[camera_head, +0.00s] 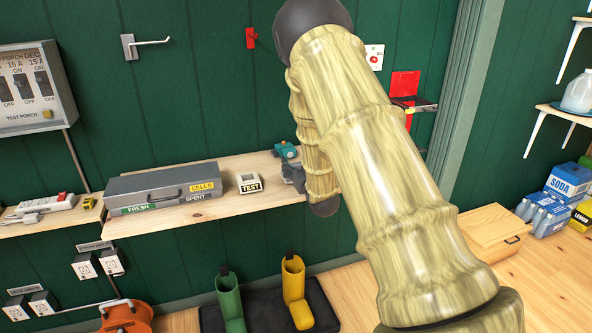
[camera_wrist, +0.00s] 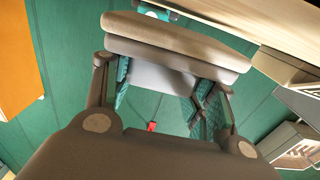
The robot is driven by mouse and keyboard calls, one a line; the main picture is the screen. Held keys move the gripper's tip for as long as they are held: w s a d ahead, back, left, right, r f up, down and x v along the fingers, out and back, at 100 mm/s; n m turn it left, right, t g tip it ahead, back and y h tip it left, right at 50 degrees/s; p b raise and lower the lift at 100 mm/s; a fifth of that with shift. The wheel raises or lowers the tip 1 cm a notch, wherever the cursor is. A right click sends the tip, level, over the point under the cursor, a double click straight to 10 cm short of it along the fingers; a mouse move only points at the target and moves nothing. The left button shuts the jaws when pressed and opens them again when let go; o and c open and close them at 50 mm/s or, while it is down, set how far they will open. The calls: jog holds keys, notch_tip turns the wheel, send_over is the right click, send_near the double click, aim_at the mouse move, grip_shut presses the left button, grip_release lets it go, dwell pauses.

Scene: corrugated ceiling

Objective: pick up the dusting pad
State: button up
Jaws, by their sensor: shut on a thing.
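The dusting pad (camera_wrist: 180,45) looks like a rounded brown-beige slab with a paler grey part below it in the wrist view. My gripper (camera_wrist: 163,90) is shut on it, with its teal-faced fingers on both sides of the grey part. The slab reaches across beyond both fingers. Whether the pad touches the shelf cannot be told. In the head view my arm covers most of the gripper, and the pad cannot be made out clearly there.
The wooden shelf (camera_head: 214,210) carries a grey cells case (camera_head: 163,188), a white test block (camera_head: 249,183) and a small teal item (camera_head: 286,150) close to my arm. Green and yellow boots (camera_head: 293,283) stand below. A wooden box (camera_head: 493,232) is at right.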

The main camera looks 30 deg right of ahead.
notch_tip(320, 180, up, 2)
jog(key=shift+r, duration=0.1)
jog(key=s+a+r+b, duration=0.1)
jog(key=s+a+b, duration=0.1)
jog(key=s+a, duration=0.7)
jog(key=v, duration=0.4)
jog(key=shift+d+r, duration=0.25)
jog(key=shift+r, duration=0.05)
